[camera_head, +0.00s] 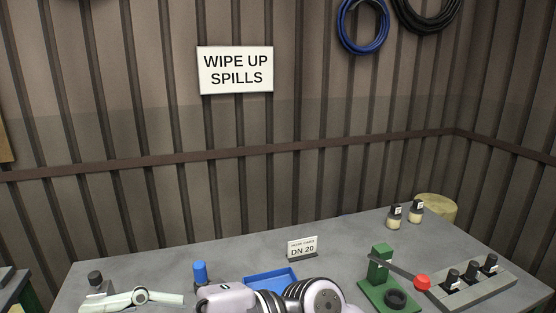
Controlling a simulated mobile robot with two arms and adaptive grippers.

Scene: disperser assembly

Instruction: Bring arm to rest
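Pale lilac links of one of my arms cross the bottom middle of the head view, in front of the table (345,262). I cannot tell which arm they belong to. No gripper fingers show, so I cannot see what either gripper holds. A green press (380,264) stands at the right with a dark ring (396,299) on its base. Its lever, with a red knob (422,282), points right and slightly down. A grey rack (500,284) with several black-capped pieces lies to its right. A small card reading DN 20 (302,248) stands mid-table.
A blue tray (271,279) lies partly hidden behind my arm, with a blue-capped piece (200,272) to its left. A pale green jointed thing (140,297) is at front left, near a dark cap (95,278). Two small bottles (393,217) stand at the back right.

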